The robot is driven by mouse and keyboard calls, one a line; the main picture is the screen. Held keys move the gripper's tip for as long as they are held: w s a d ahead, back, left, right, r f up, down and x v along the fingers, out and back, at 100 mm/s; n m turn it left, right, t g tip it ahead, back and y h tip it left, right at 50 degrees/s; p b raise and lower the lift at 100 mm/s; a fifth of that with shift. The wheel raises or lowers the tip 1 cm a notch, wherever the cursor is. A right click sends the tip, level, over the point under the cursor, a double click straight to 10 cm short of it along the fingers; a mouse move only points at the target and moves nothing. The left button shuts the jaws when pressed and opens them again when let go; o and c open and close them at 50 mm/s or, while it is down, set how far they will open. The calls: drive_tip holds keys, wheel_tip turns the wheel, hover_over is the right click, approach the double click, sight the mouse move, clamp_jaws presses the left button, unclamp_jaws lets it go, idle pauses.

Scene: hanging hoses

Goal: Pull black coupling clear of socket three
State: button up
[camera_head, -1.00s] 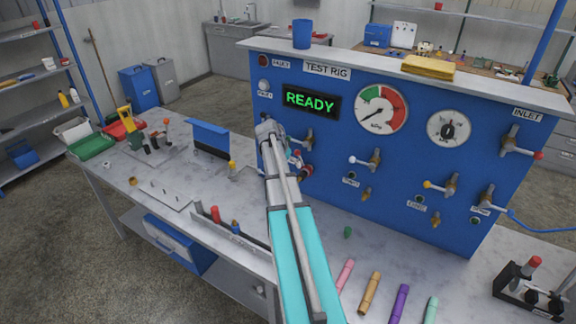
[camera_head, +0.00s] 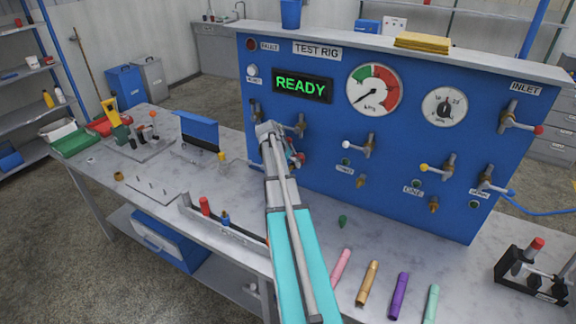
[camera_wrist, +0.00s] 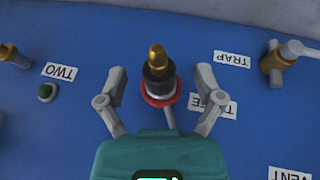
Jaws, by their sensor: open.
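In the wrist view the black coupling (camera_wrist: 158,67), with a brass tip, stands out from the blue panel. A red ring (camera_wrist: 171,97) lies around its base at the socket. The label beside it is partly hidden by a finger and seems to read THREE (camera_wrist: 226,106). My gripper (camera_wrist: 160,82) is open, with one finger on each side of the coupling and a visible gap to each. In the head view my gripper (camera_head: 293,157) is close to the panel, and my arm hides most of the coupling.
The test rig panel (camera_head: 420,150) carries gauges, valves and a READY display (camera_head: 302,87). A valve (camera_wrist: 279,66) by the TRAP label and a brass fitting (camera_wrist: 12,54) near TWO flank the coupling. Several coloured tubes (camera_head: 399,296) lie on the bench. A blue hose (camera_head: 540,208) hangs right.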

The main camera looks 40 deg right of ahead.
drive_tip(key=shift+d+f, duration=0.2)
drive_tip(key=shift+f, duration=0.15)
clamp_jaws()
idle(0.4)
